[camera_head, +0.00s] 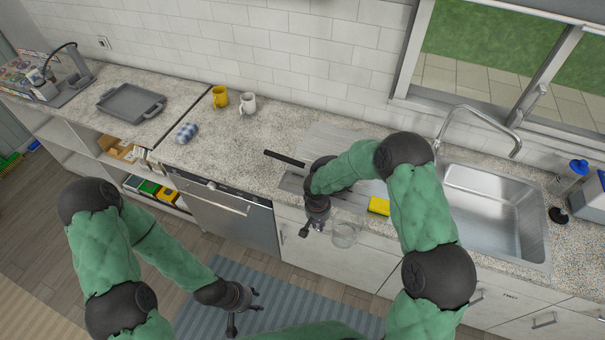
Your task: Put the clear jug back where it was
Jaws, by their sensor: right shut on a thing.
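The clear jug (345,234) is a see-through vessel that appears in front of the counter's front edge, below the yellow sponge. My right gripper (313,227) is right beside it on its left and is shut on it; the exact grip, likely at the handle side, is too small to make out. My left gripper (242,312) is low over the striped mat, far from the counter, with its fingers apart and nothing between them.
A grooved drainboard (335,140) lies left of the steel sink (492,205). A yellow sponge (379,206) is near the counter edge. A dark bar-like handle (285,158) lies by my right forearm. Mugs (248,103), a checkered item (186,133) and a grey tray (130,103) stand farther left.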

